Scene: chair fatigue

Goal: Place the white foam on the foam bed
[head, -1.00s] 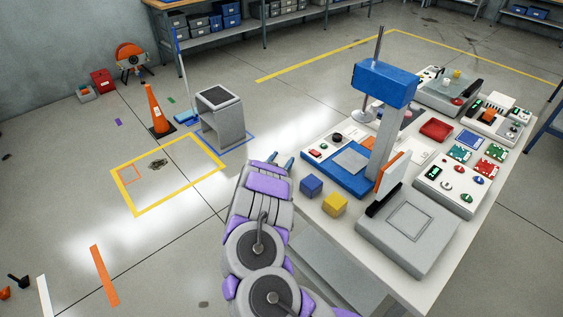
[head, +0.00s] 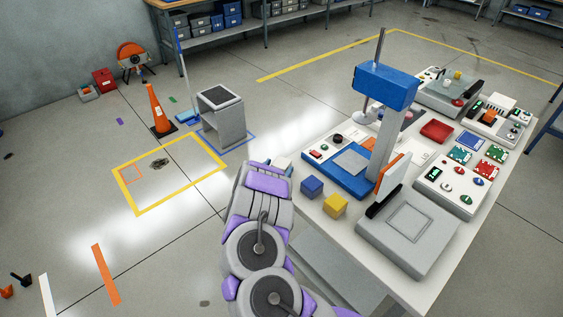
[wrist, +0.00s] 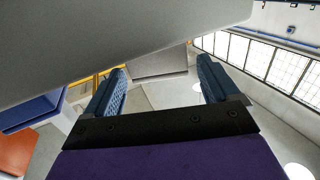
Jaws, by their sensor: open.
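A small whitish block (head: 283,164), which looks like the white foam, shows at the near left edge of the table, just past my wrist. A grey square pad (head: 351,161) on the blue press base looks like the foam bed; it is bare.
A blue cube (head: 312,187) and a yellow cube (head: 335,205) sit near the table's front left edge. The blue press head (head: 385,86) stands over the base. A grey box (head: 408,228) and several control panels crowd the right side. The floor on the left is mostly open.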

